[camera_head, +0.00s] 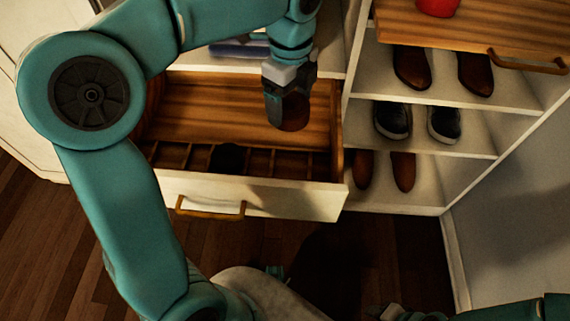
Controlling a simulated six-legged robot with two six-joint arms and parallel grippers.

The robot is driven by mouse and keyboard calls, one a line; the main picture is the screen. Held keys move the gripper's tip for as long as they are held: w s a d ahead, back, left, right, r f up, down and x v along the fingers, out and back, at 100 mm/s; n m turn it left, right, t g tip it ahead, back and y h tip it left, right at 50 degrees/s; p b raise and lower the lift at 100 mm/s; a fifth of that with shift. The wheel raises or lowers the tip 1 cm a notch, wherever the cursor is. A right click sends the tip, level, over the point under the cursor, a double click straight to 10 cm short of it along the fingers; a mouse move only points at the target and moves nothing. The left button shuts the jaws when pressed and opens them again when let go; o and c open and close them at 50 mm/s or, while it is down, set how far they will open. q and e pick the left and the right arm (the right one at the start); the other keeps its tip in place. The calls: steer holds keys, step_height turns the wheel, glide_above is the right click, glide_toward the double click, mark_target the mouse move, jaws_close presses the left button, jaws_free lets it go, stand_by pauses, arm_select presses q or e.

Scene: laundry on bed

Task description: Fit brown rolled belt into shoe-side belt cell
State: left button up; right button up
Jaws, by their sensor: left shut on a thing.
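My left gripper (286,112) points down over the right part of the open drawer (255,200). It is shut on the brown rolled belt (296,117), which is partly hidden by the fingers. The belt appears to be above the drawer's row of small belt cells (290,163), apart from them. The cells run along the drawer's front, and the shoe-side cell is at the right end, near the shoe shelves. A black rolled belt (229,158) sits in a middle cell. What seems to be my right gripper (391,312) shows only in part at the bottom edge; its jaws are unclear.
Shoe shelves (440,140) with brown and dark pairs stand right of the drawer. A wooden tray-like shelf (475,32) with a red object (437,6) sticks out above them. The drawer's handle (210,209) faces me. Blue folded items (238,47) lie on the shelf above the drawer.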

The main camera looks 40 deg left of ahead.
arm_select(q)
steer(key=f+b, duration=0.2)
steer(key=f, duration=0.4)
steer(key=f+b, duration=0.2)
steer(key=f, duration=0.4)
steer(key=f+b, duration=0.2)
steer(key=f, duration=0.4)
steer(key=shift+w+d+f, duration=0.15)
steer(key=shift+d+f, duration=0.05)
steer(key=shift+d, duration=0.1)
